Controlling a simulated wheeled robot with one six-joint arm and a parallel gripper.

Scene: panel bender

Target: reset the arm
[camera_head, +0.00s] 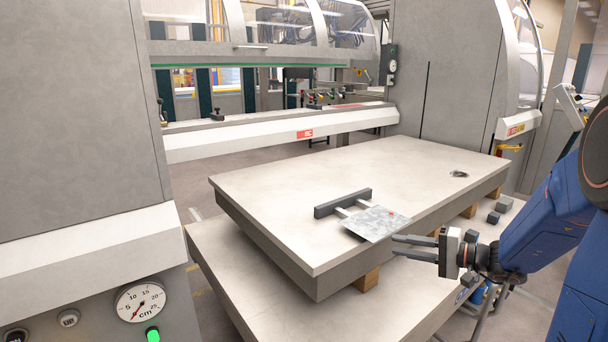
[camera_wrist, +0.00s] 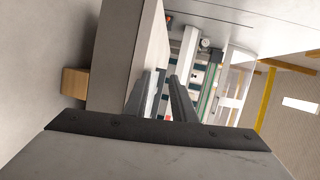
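My arm, blue with a dark wrist, reaches in from the right edge of the head camera view. My gripper (camera_head: 394,245) points left, beside the near long edge of the raised table slab (camera_head: 420,165). Its two grey fingers are apart with nothing between them. The wrist view also shows the fingers (camera_wrist: 162,76) with an empty gap. A small thin metal sheet (camera_head: 376,223) lies at the slab's near edge, just left of the fingertips and apparently apart from them. It adjoins a dark bar stop (camera_head: 343,203) with two light prongs.
The slab rests on wooden blocks (camera_head: 366,279) above a wider lower table (camera_head: 380,312). The panel bender (camera_head: 285,135) stands behind. A machine cabinet with a gauge (camera_head: 140,301) stands at left.

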